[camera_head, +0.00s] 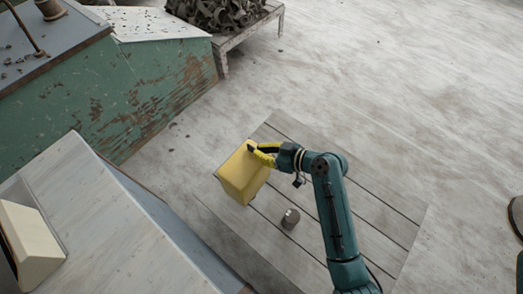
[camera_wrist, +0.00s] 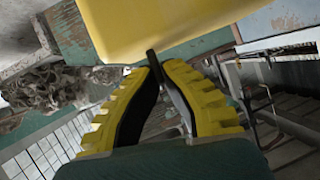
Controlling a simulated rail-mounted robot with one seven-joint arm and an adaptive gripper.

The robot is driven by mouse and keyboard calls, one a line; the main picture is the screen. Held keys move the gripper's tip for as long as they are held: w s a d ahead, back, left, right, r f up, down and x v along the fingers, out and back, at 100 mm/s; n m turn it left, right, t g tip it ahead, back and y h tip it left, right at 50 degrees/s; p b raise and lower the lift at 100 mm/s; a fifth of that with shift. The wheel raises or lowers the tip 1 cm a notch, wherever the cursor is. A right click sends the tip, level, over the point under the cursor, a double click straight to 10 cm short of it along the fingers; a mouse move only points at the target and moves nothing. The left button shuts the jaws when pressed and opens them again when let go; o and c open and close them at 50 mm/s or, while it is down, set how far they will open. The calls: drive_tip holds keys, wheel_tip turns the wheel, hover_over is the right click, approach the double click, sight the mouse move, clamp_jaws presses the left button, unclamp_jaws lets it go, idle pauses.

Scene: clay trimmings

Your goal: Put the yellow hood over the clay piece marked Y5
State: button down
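The yellow hood (camera_head: 241,177) is a box-like cover at the left part of the slatted wooden platform. In the wrist view the hood (camera_wrist: 165,28) fills the top of the picture. My gripper (camera_head: 252,149) has its yellow fingers closed at the hood's upper edge. In the wrist view my gripper (camera_wrist: 154,66) is shut on a thin dark stem or handle of the hood. A small grey clay piece (camera_head: 291,218) stands on the platform to the lower right of the hood, apart from it. No mark is readable on it. I cannot tell what is beneath the hood.
The slatted platform (camera_head: 385,218) is otherwise clear. A grey bench (camera_head: 105,235) with a cream box (camera_head: 28,242) stands at the lower left. A worn green cabinet (camera_head: 150,95) is at the upper left. A stand of dark trimmings (camera_head: 222,14) is at the top.

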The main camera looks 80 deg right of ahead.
wheel_tip(320, 180, down, 16)
drive_tip(key=b, duration=1.1)
drive_tip(key=shift+r+b, duration=0.15)
drive_tip(key=shift+b, duration=0.15)
drive_tip(key=c, duration=1.2)
unclamp_jaws()
drive_tip(key=shift+o, duration=0.2)
approach(267, 173)
drive_tip(key=shift+w+d+f, duration=0.2)
drive_tip(key=shift+w+f, duration=0.15)
drive_tip(key=shift+f, duration=0.25)
